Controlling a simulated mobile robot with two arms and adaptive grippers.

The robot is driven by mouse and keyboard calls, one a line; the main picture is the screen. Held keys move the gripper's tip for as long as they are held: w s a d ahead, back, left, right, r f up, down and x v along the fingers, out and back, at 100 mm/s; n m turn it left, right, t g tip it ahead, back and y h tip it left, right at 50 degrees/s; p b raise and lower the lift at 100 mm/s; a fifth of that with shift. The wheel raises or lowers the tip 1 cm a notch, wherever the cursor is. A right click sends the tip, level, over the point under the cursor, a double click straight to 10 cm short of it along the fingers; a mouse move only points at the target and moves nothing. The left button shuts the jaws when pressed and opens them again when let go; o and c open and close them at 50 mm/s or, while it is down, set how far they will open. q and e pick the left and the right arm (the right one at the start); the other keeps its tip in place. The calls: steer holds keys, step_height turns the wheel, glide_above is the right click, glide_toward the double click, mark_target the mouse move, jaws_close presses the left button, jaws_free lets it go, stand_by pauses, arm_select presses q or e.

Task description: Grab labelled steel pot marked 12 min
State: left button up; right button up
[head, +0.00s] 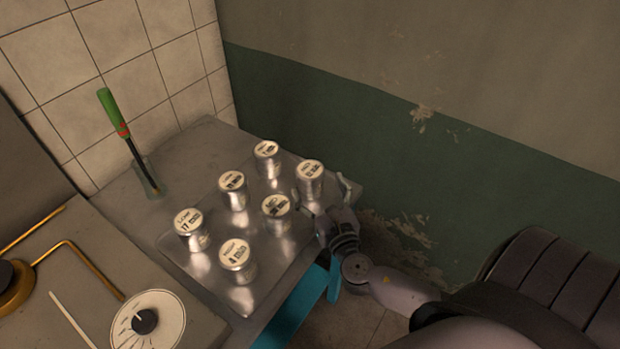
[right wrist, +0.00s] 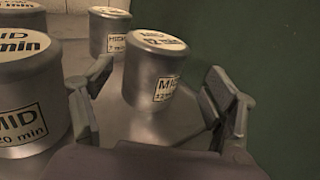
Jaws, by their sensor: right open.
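The steel pot marked 12 min (head: 309,188) stands upright at the right end of a tray of pots. In the right wrist view, the 12 min pot (right wrist: 150,85) shows a "MID 12 min" label on its lid and side. My right gripper (head: 324,194) is open just in front of it. Its fingers (right wrist: 160,95) stand on either side of the pot in the wrist view, with gaps visible. My left gripper is not in view.
A 20 min pot (head: 276,222) stands close on the left, with another pot (head: 267,166) behind. Several more labelled pots share the tray (head: 200,264). A green-handled tool (head: 112,110) stands in a glass at left. The green wall (head: 330,115) rises behind.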

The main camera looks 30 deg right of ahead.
mark_target(310, 174)
steer(key=x, duration=0.3)
steer(key=p+x, duration=0.1)
steer(key=x, duration=0.1)
steer(key=shift+w+a+r, duration=0.1)
steer(key=shift+a+r, duration=0.05)
steer(key=shift+a, duration=0.2)
steer(key=shift+c, duration=0.3)
steer(key=c, duration=1.3)
steer(key=shift+c, duration=0.4)
steer(key=shift+r, duration=0.15)
